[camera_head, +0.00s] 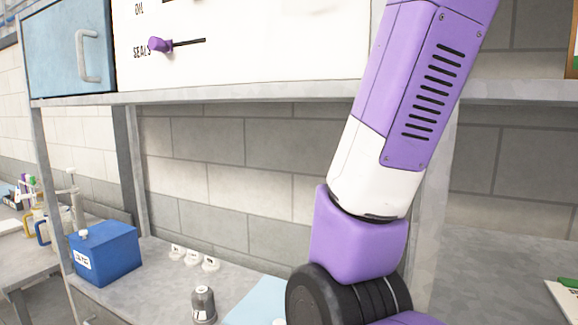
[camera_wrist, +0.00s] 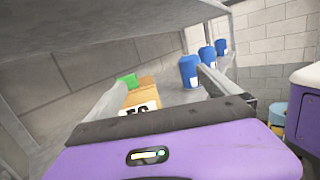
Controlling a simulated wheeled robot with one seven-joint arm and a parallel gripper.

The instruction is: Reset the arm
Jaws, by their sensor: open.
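My arm (camera_head: 390,150), purple and white, crosses the right half of the head view. It bends at a dark round joint near the bottom edge. My gripper (camera_wrist: 165,75) is outside the head view. In the wrist view its purple body fills the bottom, and two grey fingers reach forward, spread apart. Nothing shows held between them. Beyond the fingers is an orange-brown box (camera_wrist: 140,97) with a white label and a green thing (camera_wrist: 128,80) at it. I cannot tell the exact distance to the box.
A white panel (camera_head: 270,45) with a purple slider knob (camera_head: 160,44) marked SEALS hangs above the bench. A blue box (camera_head: 105,252), small white pieces (camera_head: 192,257) and a grey bottle (camera_head: 203,305) stand below. Blue cans (camera_wrist: 189,70) stand beyond my gripper.

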